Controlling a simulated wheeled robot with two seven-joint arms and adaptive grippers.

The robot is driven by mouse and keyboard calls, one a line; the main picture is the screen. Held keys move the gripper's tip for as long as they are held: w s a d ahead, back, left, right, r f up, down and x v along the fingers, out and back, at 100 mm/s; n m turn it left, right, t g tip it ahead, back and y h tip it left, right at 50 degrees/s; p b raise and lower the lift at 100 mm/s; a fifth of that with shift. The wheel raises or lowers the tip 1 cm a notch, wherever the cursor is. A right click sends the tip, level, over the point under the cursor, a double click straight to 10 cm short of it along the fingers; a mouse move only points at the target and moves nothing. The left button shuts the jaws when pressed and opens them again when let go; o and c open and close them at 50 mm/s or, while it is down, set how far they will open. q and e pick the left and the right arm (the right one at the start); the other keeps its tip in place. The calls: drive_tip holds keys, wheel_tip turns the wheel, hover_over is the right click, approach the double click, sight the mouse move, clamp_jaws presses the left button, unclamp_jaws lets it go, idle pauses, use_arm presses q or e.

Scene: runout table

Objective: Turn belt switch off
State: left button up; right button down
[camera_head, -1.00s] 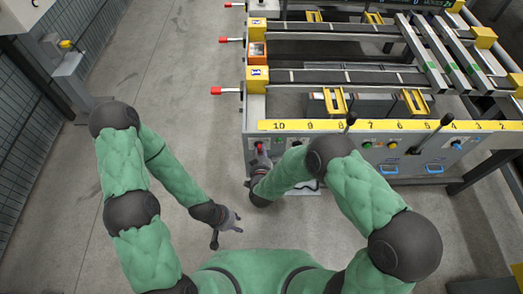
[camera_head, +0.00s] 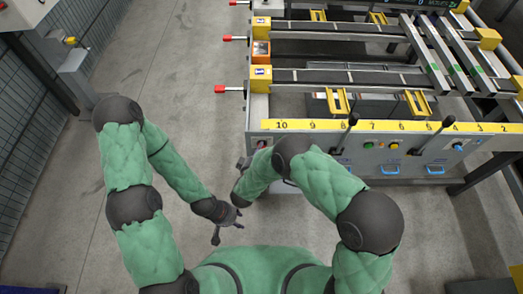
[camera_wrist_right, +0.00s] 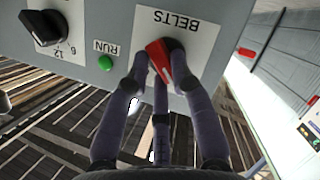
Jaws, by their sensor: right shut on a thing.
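The belt switch is a red knob (camera_wrist_right: 158,58) on a white plate that reads BELTS, upside down in the right wrist view. The knob's bar sits slanted there. My right gripper (camera_wrist_right: 158,85) is shut on this knob, its dark fingers on both sides. In the head view my right gripper (camera_head: 243,168) is at the left end of the table's front panel, partly hidden by my own arm. My left gripper (camera_head: 228,226) is open and empty over the floor, lower left of the right one.
A green RUN button (camera_wrist_right: 105,63) and a black rotary knob (camera_wrist_right: 45,27) are beside the switch. Two black levers (camera_head: 348,127) rise from the front panel (camera_head: 330,142). Red-tipped handles (camera_head: 220,89) stick out from the table's left side.

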drive_tip(key=shift+n, duration=0.3)
drive_tip(key=c, duration=1.1)
unclamp_jaws()
drive_tip(key=shift+o, duration=0.2)
wheel_tip(320, 180, up, 10)
